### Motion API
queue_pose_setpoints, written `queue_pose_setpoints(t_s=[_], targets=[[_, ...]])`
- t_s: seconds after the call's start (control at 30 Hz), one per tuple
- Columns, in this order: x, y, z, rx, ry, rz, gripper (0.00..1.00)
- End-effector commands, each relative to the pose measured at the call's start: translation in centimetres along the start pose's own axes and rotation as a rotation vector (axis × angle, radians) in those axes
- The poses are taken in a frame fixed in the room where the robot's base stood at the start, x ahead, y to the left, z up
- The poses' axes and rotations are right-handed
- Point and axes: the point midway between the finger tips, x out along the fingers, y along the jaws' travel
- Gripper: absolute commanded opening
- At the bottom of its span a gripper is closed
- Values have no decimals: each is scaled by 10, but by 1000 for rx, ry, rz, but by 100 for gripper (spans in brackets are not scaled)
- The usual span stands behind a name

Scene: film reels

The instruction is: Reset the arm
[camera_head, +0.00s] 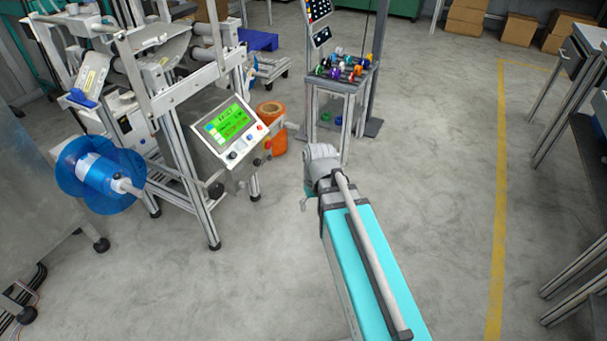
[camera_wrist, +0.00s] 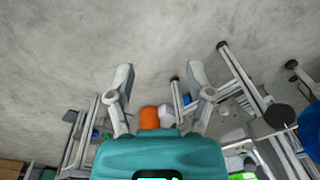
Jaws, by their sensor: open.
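My arm shows in the head view as a pale link at the top of my teal column. In the wrist view my gripper (camera_wrist: 160,76) is open, its two grey fingers spread wide with nothing between the tips. Its teal body fills the bottom of that view. In the head view my gripper is mostly hidden behind my arm. A blue film reel (camera_head: 73,175) sits on a spindle at the left of the machine. An orange reel (camera_head: 271,110) is behind the machine's screen, and an orange object (camera_wrist: 149,118) shows beyond the gripper in the wrist view.
A film machine with a green screen (camera_head: 231,124) stands on the left. A small stand (camera_head: 345,85) holds several coloured pieces at the back. Workbenches (camera_head: 592,40) line the right side. The concrete floor (camera_head: 440,190) between is clear, with a yellow line (camera_head: 499,200).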

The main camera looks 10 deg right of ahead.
Motion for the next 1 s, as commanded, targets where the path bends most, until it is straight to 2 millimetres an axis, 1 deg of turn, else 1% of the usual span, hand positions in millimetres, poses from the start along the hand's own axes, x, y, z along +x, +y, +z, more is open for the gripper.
queue_pose_setpoints(t_s=[0.17, 0.37, 0.4, 0.43, 0.67, 1.0], targets=[[-1, 6, 19, 50, -12, 20, 68], [-4, 19, 56, 165, -36, 69, 68], [-13, 18, 49, 160, -35, 66, 68], [-17, 18, 48, 159, -34, 66, 68], [-49, 15, 46, 156, -34, 65, 68], [-109, 11, 44, 156, -34, 65, 68]])
